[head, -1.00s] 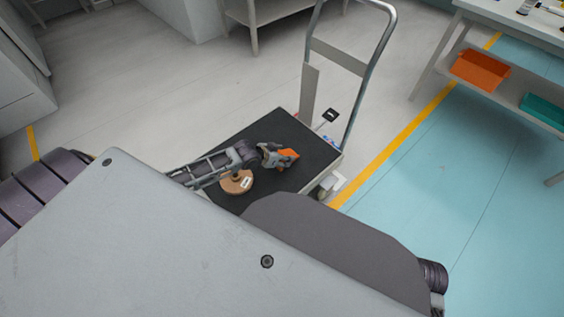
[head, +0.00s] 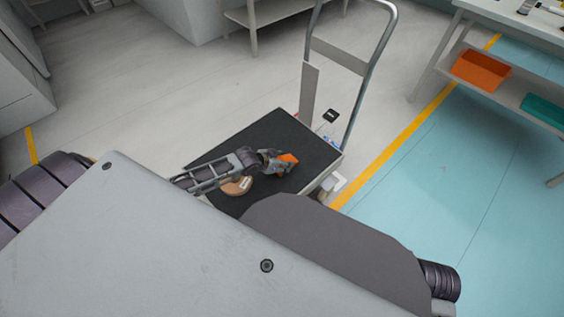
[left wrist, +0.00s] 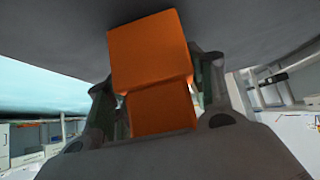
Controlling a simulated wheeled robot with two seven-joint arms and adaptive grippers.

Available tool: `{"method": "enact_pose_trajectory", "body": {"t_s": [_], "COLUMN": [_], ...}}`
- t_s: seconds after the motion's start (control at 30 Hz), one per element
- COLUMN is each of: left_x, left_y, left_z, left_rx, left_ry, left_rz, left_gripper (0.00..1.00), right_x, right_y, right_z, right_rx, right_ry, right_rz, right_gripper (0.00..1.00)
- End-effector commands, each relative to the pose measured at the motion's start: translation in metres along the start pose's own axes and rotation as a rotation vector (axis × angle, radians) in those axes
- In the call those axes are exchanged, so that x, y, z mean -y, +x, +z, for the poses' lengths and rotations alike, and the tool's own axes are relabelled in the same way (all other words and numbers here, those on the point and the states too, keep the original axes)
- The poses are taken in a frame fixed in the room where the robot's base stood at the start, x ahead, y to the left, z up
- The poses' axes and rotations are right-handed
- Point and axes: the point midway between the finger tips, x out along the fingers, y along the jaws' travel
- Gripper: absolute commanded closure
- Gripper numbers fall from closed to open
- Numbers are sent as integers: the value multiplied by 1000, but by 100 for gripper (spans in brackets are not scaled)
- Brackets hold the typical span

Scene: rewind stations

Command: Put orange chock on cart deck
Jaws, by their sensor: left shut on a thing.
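The orange chock (head: 288,159) is between the fingers of my left gripper (head: 277,160), which is shut on it. In the left wrist view the chock (left wrist: 150,55) fills the upper middle, between the two fingers (left wrist: 160,105). The cart deck (head: 310,150) is a dark flat top with a pale edge. My left gripper and the chock are over the right part of the deck in the head view. I cannot tell whether the chock touches the deck. My right gripper is not in view.
A round brown wooden piece (head: 236,187) with a pale label is on the deck, partly under my left arm. The cart's metal handle (head: 377,65) rises at the back. A shelf with an orange bin (head: 481,70) stands at the right.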

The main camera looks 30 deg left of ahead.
Motion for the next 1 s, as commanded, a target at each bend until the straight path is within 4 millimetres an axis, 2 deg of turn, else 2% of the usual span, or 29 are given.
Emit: {"method": "enact_pose_trajectory", "body": {"t_s": [0.23,0.27,0.4,0.83,1.0], "left_x": [0,0,0,0,0], "left_y": [1,1,1,0,-7], "left_z": [0,1,1,0,0], "left_rx": [-2,-1,0,0,1], "left_ry": [0,0,0,0,-1], "left_rz": [0,0,0,0,0], "left_gripper": [80,43,25,25,25], "right_x": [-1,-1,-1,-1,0], "right_y": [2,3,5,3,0], "right_z": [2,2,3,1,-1], "right_rx": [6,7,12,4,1], "right_ry": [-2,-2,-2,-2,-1], "right_rz": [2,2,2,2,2], "right_gripper": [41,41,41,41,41]}}
